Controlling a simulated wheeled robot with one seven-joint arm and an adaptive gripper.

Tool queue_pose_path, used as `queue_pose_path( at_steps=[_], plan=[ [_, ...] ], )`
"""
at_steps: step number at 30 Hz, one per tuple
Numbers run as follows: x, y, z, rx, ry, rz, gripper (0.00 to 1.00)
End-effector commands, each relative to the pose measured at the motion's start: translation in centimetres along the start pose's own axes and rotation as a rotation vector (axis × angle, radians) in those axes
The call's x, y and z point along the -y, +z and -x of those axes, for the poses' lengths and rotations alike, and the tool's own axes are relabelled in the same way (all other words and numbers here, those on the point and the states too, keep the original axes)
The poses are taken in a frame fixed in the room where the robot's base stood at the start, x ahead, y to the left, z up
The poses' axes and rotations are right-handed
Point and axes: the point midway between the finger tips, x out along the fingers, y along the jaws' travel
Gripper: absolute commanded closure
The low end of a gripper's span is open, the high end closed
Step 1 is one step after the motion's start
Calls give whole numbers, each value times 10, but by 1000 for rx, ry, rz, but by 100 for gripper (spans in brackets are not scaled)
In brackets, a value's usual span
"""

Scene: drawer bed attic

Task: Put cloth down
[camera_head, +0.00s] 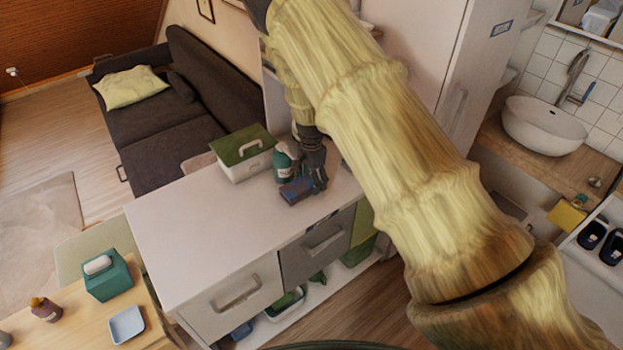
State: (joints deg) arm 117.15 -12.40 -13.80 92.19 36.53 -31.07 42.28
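My gripper (318,186) points down over the back right part of the white counter top (200,222). A small dark grey and blue bundle (296,190), which may be the cloth, is at the left side of its fingers, at or just above the counter. I cannot tell whether the fingers hold it or only stand beside it. The fingers are dark and small, and their gap does not show clearly.
A green and white bottle (284,165) stands close behind the gripper. A white box with a green lid (243,153) is left of it. The counter's left and front are clear. A wooden table (82,318) holds a teal tissue box (108,279) and pale blue tray (127,325).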

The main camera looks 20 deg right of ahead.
Motion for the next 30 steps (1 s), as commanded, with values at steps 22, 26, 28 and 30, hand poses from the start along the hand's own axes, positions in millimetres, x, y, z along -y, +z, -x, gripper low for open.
queue_pose_path(
  at_steps=[22, 26, 28, 30],
  plan=[
    [1, 0, 31, -1, -3, 0, 18],
    [1, 0, 47, -1, -2, 0, 18],
    [0, 0, 55, -2, -1, 1, 18],
    [1, 0, 62, -1, -2, 1, 18]
  ],
)
